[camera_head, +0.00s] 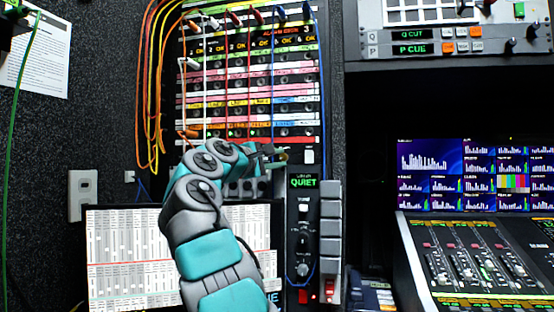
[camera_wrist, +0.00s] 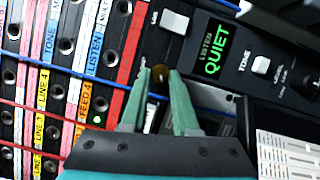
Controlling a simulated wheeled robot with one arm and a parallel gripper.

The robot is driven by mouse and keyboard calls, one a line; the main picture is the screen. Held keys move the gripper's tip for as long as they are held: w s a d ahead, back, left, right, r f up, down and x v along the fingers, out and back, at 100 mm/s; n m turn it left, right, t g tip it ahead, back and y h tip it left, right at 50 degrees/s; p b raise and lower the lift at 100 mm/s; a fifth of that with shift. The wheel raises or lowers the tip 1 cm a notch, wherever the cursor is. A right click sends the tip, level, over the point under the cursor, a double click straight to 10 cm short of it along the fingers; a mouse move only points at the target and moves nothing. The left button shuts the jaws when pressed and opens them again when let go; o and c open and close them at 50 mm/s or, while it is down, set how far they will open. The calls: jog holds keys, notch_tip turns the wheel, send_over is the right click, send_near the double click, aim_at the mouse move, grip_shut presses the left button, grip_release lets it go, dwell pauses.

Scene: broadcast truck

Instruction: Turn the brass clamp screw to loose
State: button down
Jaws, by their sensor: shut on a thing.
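The brass clamp screw (camera_wrist: 158,76) shows in the wrist view as a small dark brass round knob between my fingertips. My gripper (camera_wrist: 160,84) has its two green fingers closed on the knob, one on each side. In the head view my gripper (camera_head: 277,155) is at the lower right of the patch panel, above the QUIET display. My arm comes up from the bottom and hides part of the panel's lower edge. I cannot tell how far the screw is turned.
The patch panel (camera_head: 250,85) carries several hanging cables (camera_head: 152,90); a blue cable (camera_wrist: 110,84) passes close to my fingers. The listen unit (camera_head: 303,235) with a green QUIET display is below right. Monitors (camera_head: 430,170) and a mixing console (camera_head: 470,265) stand at the right.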

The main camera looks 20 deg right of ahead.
jog(key=c, duration=0.7)
grip_release()
jog(key=shift+f, duration=0.1)
jog(key=shift+o, duration=0.2)
jog(key=shift+s+a, duration=0.1)
jog(key=b+v, duration=0.1)
jog(key=v, duration=0.6)
jog(key=shift+a, duration=0.25)
jog(key=shift+s, duration=0.15)
